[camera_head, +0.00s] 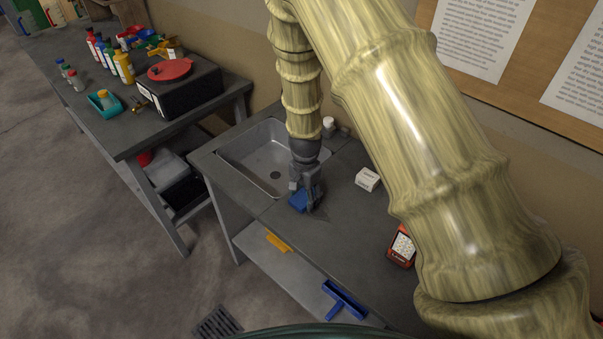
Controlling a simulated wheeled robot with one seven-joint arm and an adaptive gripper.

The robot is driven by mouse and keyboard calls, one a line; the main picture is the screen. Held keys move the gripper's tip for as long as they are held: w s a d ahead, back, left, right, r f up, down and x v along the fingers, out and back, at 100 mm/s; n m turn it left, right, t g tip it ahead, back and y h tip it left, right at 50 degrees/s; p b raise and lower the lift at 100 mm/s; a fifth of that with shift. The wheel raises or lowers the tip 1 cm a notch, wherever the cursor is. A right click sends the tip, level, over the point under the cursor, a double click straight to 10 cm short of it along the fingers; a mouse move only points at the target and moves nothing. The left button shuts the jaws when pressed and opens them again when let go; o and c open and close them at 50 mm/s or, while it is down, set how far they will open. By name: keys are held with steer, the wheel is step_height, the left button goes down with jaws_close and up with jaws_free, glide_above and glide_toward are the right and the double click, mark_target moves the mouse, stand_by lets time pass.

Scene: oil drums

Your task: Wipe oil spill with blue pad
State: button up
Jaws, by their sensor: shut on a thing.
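My gripper (307,193) is at the counter just right of the metal sink, pointing down. It is shut on a blue pad (298,201), which sits low at or just above the counter top; I cannot tell if it touches. A slightly darker patch (320,218) shows on the grey counter just in front of the gripper; it may be the oil spill or a shadow. Part of the pad is hidden by the fingers.
The sink (251,160) lies left of the gripper. A white box (367,179) and a red-and-white box (402,246) stand to the right. A yellow item (278,242) and a blue squeegee-like tool (344,299) lie on the lower shelf. A bench (130,135) with bottles stands left.

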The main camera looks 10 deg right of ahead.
mark_target(305, 196)
step_height(305, 196, up, 4)
steer(key=shift+s+r+p, duration=0.1)
steer(key=shift+s+p, duration=0.05)
steer(key=shift+p, duration=0.65)
steer(key=shift+w+r+p, duration=0.2)
steer(key=shift+r+p, duration=0.55)
steer(key=shift+r, duration=0.15)
steer(key=shift+s+r+p, duration=0.15)
steer(key=shift+r+p, duration=0.45)
steer(key=shift+r, duration=0.45)
steer(key=shift+f, duration=0.15)
